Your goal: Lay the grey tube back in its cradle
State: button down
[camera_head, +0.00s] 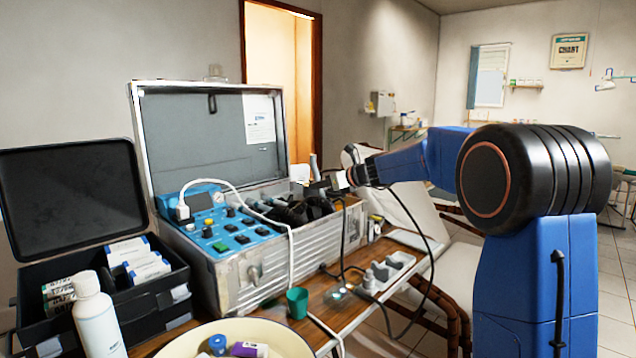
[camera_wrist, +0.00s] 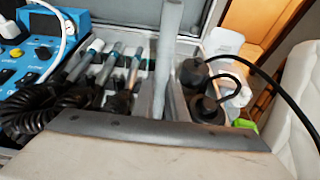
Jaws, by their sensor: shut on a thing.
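The grey tube (camera_head: 313,167) stands roughly upright at my gripper (camera_head: 322,186), above the right part of the open metal case. My gripper is shut on it. In the wrist view the tube (camera_wrist: 166,55) is a pale grey upright bar, its lower end hidden behind a broad surface in the foreground. I cannot make out the fingers there. To its left, several handpieces with teal bands (camera_wrist: 112,62) lie side by side in slots in the case, with coiled black hoses in front. I cannot tell which slot is the tube's cradle.
The metal case (camera_head: 238,277) has a raised lid (camera_head: 196,135) behind and a blue control panel (camera_head: 214,232) at left. Black bottles (camera_wrist: 203,92) stand right of the tube. A green cup (camera_head: 297,303), grey holder (camera_head: 392,266) and cables lie on the table in front.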

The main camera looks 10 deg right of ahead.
aim_at(315, 162)
jog(key=shift+w+a+r, duration=0.25)
jog(key=shift+w+r, duration=0.1)
jog(key=shift+r, duration=0.8)
jog(key=shift+w+a+r, duration=0.3)
jog(key=shift+w+r, duration=0.1)
jog(key=shift+r, duration=0.8)
jog(key=shift+w+a+r, duration=0.25)
jog(key=shift+w+r, duration=0.1)
jog(key=shift+r, duration=0.8)
